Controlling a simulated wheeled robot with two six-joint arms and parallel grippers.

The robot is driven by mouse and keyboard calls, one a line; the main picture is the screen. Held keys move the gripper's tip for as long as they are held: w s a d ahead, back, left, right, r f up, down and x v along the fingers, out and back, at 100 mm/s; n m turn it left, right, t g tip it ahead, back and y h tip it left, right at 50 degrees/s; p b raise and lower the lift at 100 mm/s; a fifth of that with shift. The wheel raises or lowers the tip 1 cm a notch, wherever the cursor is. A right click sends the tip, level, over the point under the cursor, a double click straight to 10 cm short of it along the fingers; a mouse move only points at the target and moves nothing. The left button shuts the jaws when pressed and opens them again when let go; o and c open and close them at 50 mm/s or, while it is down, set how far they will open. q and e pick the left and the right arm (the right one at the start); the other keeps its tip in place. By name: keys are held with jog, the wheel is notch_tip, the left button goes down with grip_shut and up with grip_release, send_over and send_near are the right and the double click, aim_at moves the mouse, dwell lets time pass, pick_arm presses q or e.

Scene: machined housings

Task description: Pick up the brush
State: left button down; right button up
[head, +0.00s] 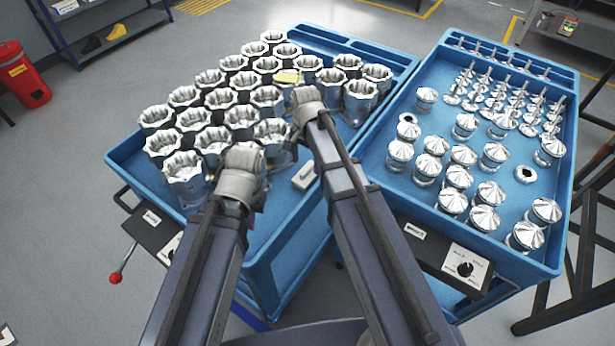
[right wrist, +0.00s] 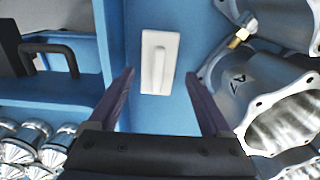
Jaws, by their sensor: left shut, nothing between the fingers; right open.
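The brush (head: 304,177) is a small white block with a raised grip. It lies on the blue floor of the left cart, near its front right part, beside my right arm in the head view. In the right wrist view the brush (right wrist: 150,80) lies ahead, between the two fingers and apart from them. My right gripper (right wrist: 160,76) is open and empty. In the head view the end of my right arm (head: 308,98) hides its fingers. My left gripper (head: 241,165) is shut and empty over the front housings; its fingers are mostly hidden.
Several silver housings (head: 183,168) fill the left cart (head: 285,250) and stand close to the brush. A yellowish piece (head: 289,76) lies among them. The right cart (head: 400,195) holds several cone-topped parts (head: 485,218) and valves. Bare blue floor surrounds the brush's front side.

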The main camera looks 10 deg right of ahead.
aim_at(307, 168)
pick_arm(q)
notch_tip(307, 168, down, 5)
jog(key=b, duration=0.4)
jog(key=shift+r, duration=0.2)
pick_arm(e)
jog(key=f, duration=0.4)
jog(key=shift+w+d+f, duration=0.15)
jog(key=shift+d+f, duration=0.1)
jog(key=shift+f, duration=0.1)
jog(key=shift+r, duration=0.1)
pick_arm(q)
jog(key=shift+r, duration=0.1)
pick_arm(e)
jog(key=shift+c, duration=0.3)
jog(key=c, duration=1.1)
jog(key=shift+r, duration=0.1)
jog(key=shift+c, duration=0.2)
